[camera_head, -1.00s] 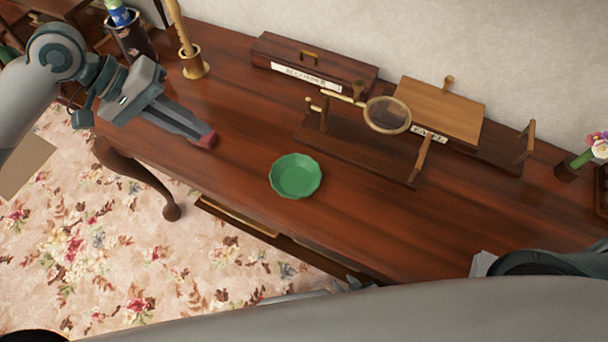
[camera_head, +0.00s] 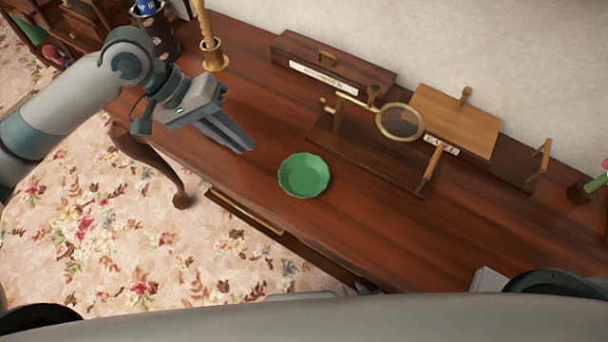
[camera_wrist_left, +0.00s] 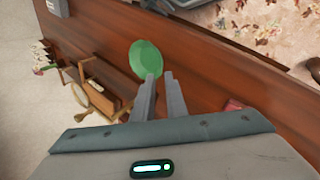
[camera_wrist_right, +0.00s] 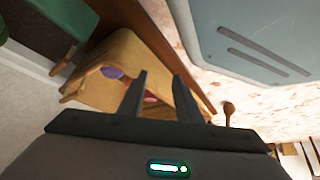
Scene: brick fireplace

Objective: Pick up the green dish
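The green dish (camera_head: 303,175) is a shallow round dish with a scalloped rim, upright on the dark wooden table (camera_head: 400,230). My left gripper (camera_head: 246,146) is above the table, up and left of the dish in the head view, pointing toward it. In the left wrist view its two fingers (camera_wrist_left: 160,76) are parallel with a narrow empty gap, and the dish (camera_wrist_left: 146,58) shows just beyond the tips, partly covered by one finger. My right gripper (camera_wrist_right: 159,78) is open and empty, away from the dish; its fingers are not visible in the head view.
A magnifying glass (camera_head: 400,122) on a wooden stand is right of the dish. A long wooden box (camera_head: 330,68) and a light wooden board (camera_head: 455,118) are behind. A candle holder (camera_head: 214,56) stands back left. A small red object (camera_wrist_left: 233,104) lies near my left fingers.

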